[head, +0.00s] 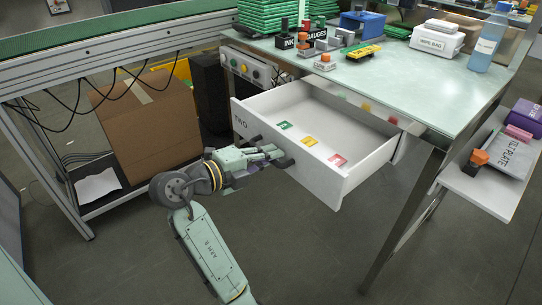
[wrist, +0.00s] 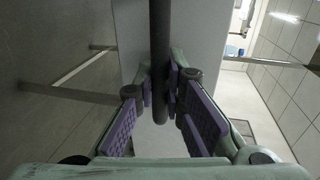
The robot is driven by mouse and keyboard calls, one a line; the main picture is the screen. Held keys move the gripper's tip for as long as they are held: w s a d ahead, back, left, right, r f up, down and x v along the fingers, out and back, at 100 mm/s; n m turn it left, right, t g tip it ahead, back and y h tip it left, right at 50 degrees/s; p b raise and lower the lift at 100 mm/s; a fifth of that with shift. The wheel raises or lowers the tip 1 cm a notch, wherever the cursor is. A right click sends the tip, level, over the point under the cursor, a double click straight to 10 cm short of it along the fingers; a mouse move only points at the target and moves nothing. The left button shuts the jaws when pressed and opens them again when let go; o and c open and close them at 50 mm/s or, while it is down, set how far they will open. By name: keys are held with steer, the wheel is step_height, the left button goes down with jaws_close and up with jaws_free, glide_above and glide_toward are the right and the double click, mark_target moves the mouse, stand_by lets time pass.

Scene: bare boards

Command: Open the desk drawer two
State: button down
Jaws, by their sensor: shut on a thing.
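The white desk drawer marked TWO (head: 245,124) stands pulled out from under the green-topped desk, and its inside shows. A dark bar handle runs across its front; it shows in the wrist view (wrist: 159,60) as an upright dark bar. My gripper (head: 284,158) is at the drawer front, shut on the handle. In the wrist view its purple-padded fingers (wrist: 162,97) lie on both sides of the bar. Green, yellow and red square labels lie on the drawer floor, such as the yellow one (head: 309,141).
The desk (head: 400,78) carries a blue box, a white bin, a bottle and small blocks. A cardboard box (head: 150,125) stands on a low shelf to the left. A desk leg (head: 402,220) and a white side shelf (head: 480,185) are right of the drawer. The floor below is clear.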

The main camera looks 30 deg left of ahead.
steer(key=c, duration=1.9)
jaws_free()
steer(key=v, duration=1.2)
